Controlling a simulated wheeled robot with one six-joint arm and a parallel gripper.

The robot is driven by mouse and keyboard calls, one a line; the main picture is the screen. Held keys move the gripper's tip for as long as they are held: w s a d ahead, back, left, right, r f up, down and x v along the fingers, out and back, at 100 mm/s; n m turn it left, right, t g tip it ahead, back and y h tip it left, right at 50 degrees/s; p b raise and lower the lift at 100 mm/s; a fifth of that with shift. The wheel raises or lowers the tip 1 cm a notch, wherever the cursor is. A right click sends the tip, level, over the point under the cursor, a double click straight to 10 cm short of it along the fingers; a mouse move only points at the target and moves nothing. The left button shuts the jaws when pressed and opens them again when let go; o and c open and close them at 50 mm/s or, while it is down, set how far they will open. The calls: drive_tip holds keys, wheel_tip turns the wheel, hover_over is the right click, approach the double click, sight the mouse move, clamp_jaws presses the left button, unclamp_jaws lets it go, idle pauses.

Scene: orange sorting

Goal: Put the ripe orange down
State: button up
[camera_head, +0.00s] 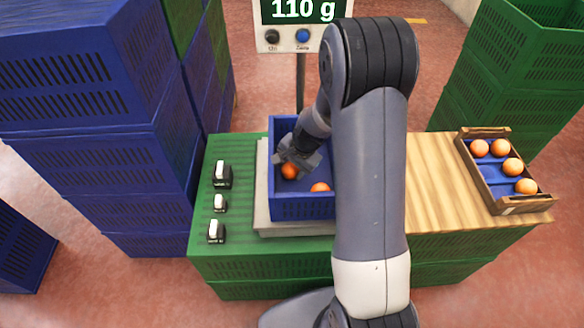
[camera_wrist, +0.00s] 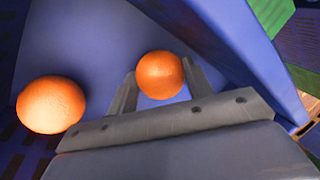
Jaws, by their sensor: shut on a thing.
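My gripper (camera_head: 291,165) is inside the blue crate (camera_head: 301,210) on the scale, pointing down. It is shut on an orange (camera_head: 289,172), which also shows between the fingers in the wrist view (camera_wrist: 160,75). I cannot tell whether this orange touches the crate floor. A second orange (camera_head: 320,187) lies in the same crate, to the right in the head view; in the wrist view it is at the left (camera_wrist: 50,104), apart from the fingers. My arm hides the right part of the crate.
The scale display (camera_head: 303,10) reads 110 g. A wooden tray (camera_head: 520,206) with several oranges stands on the boards at right. Tall blue crates (camera_head: 90,150) stand at left, green ones (camera_head: 500,70) at back right.

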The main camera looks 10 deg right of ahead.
drive_tip(key=shift+f, duration=0.1)
drive_tip(key=o, duration=0.7)
drive_tip(key=shift+o, duration=0.2)
drive_tip(key=p+v, duration=0.2)
drive_tip(key=v, duration=1)
drive_tip(key=shift+r, duration=0.2)
idle(1.8)
